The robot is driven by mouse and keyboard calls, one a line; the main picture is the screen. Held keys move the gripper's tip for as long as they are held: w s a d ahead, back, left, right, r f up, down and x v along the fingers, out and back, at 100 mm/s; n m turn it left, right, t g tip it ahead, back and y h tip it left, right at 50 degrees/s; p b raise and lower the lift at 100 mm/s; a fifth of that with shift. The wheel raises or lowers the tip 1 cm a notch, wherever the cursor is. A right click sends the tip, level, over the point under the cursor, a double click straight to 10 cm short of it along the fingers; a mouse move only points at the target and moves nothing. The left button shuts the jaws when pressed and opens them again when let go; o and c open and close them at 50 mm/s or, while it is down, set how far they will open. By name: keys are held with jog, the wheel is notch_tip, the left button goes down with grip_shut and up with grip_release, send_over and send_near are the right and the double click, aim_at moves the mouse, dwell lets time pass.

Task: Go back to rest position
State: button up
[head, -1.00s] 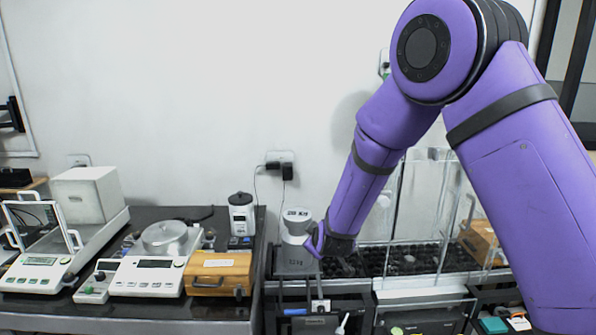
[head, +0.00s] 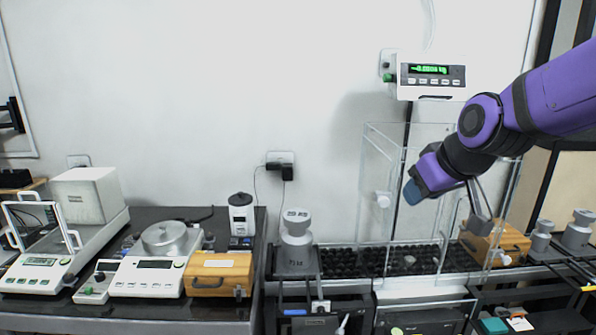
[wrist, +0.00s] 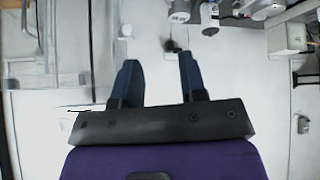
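My gripper (head: 413,191) is raised at the right of the head view, in front of the clear glass case, with its blue fingertips pointing left. In the wrist view my gripper (wrist: 158,78) shows two fingers apart with only the pale wall between them, so it is open and empty. The purple arm reaches in from the right edge. A grey weight (head: 296,240) stands upright on the bench left of the glass case, well apart from my gripper.
The glass case (head: 372,165) stands near my gripper, below a wall display (head: 431,78). A wooden box (head: 490,243) and two grey weights (head: 577,232) (head: 541,238) are at right. Balances (head: 150,278) and another wooden box (head: 220,272) fill the left table. The space above that table is clear.

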jog(key=s+d+r+m+g+h, duration=0.1)
jog(key=s+d, duration=0.3)
jog(key=s, duration=0.6)
jog(key=s+d+r+m+g+h, duration=0.1)
jog(key=s+d+m, duration=0.2)
jog(key=s, duration=0.6)
jog(key=shift+s+d+r, duration=0.25)
jog(key=shift+s+d, duration=0.1)
jog(key=shift+d, duration=0.15)
